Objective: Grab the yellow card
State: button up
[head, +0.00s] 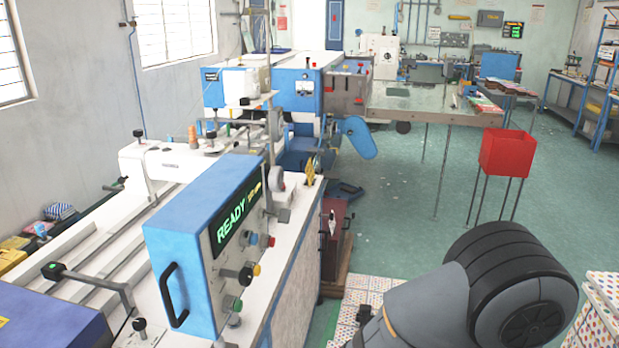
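No plainly recognizable yellow card shows in the head view. A small yellow piece (310,172) stands at the far right edge of the white machine top, beyond the blue control box; it is too small to tell whether it is a card. My arm shows as a grey and black link at the lower right, apart from that yellow piece. My gripper cannot be made out.
A blue control box (190,230) with a READY display and knobs stands on the white sewing machine (292,225). Stacks with dotted patterns (372,288) lie near my arm. A red bin (507,153) stands on thin legs. Green floor (410,220) between is mostly clear.

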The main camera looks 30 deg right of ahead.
jog(key=shift+c, duration=0.9)
jog(key=shift+c, duration=1.1)
